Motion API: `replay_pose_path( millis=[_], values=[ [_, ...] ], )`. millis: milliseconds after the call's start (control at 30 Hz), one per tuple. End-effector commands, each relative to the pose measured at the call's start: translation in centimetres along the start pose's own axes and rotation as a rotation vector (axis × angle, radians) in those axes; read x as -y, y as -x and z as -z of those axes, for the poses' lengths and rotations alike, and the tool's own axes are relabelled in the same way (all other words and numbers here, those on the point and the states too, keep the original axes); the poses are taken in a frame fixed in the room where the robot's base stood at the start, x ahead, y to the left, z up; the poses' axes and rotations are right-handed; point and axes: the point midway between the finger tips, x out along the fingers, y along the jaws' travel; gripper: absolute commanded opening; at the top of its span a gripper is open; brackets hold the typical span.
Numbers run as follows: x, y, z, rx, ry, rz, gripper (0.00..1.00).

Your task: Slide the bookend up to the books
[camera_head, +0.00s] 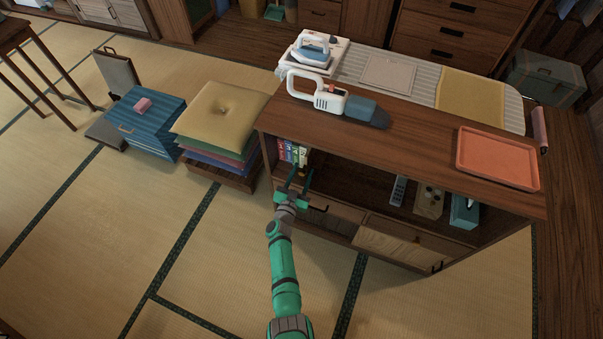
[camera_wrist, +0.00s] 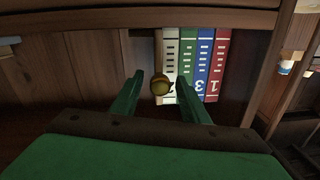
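Several books, with white, green, blue and red spines, stand upright at the left end of the cabinet's open shelf (camera_head: 291,152); their spines also show in the wrist view (camera_wrist: 202,60). A small, round, brass-coloured object, which looks like the bookend (camera_wrist: 160,85), shows in front of or beside the white book. I cannot tell whether it touches the books. My gripper (camera_head: 296,178) is at the shelf opening. Its green fingers are spread apart in the wrist view (camera_wrist: 160,92), with the brass object seen between them and not clasped. The bookend's base is hidden.
The wooden cabinet (camera_head: 410,143) has its side wall close beside the books. The shelf's middle looks clear; a grey item (camera_head: 398,189) and a teal box (camera_head: 464,211) stand farther right. A cushion stack (camera_head: 222,115) is left of the cabinet. A handheld vacuum (camera_head: 330,100) lies on top.

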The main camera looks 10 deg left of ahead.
Motion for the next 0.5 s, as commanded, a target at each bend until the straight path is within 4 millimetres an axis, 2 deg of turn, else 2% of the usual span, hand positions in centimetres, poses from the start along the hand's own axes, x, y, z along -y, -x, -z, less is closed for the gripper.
replay_pose_path(
  millis=[267, 500],
  values=[
    [0.0, 0.7, -0.1, 0.000, 0.000, 0.001, 0.41],
    [0.0, 4.4, -0.1, 0.001, -0.001, 0.002, 0.41]
  ],
)
